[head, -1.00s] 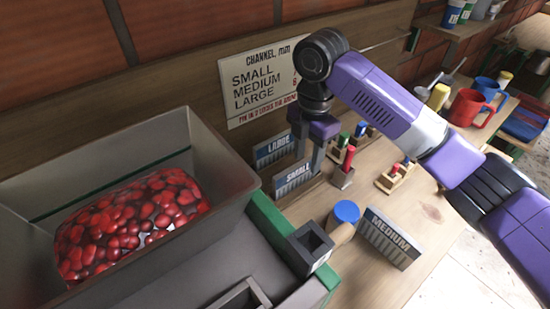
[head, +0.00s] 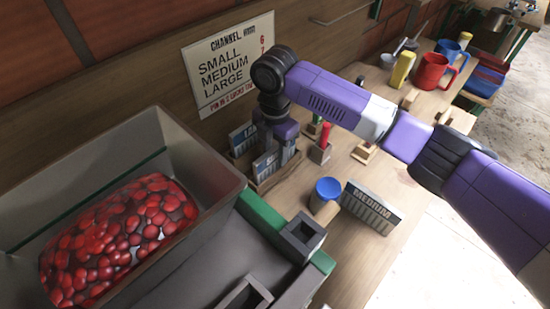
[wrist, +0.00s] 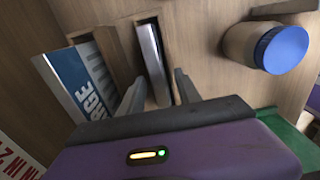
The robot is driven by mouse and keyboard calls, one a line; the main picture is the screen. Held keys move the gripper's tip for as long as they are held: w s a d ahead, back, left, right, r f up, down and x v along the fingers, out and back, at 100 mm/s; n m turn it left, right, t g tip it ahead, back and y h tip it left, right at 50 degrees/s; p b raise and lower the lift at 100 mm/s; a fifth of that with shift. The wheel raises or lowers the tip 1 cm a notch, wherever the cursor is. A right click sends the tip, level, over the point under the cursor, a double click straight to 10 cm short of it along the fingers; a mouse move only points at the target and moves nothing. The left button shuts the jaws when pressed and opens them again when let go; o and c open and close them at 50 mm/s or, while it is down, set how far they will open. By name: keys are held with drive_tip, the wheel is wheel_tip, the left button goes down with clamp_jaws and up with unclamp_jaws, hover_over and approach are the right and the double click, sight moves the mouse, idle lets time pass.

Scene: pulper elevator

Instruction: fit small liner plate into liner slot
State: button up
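The small liner plate (head: 264,169), labelled with a partly covered word starting with S, stands in a wooden rack on the bench. In the wrist view it appears edge-on as a thin pale plate (wrist: 153,62) in a rack slot. My gripper (head: 279,152) is low over the rack. Its fingers (wrist: 158,92) are open, one on each side of the plate, with visible gaps. Two dark square openings, one on the machine's corner (head: 302,236) and one nearer the front (head: 245,297), are in view; I cannot tell which is the liner slot.
The large plate (wrist: 75,82) stands in the rack beside the small one. The medium plate (head: 371,208) stands on the bench near a blue-capped jar (head: 326,193). A hopper of red cherries (head: 215,168) fills the left. A red-topped block (head: 321,146) stands behind my gripper.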

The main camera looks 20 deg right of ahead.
clamp_jaws()
drive_tip(key=shift+r, duration=0.1)
idle(1.3)
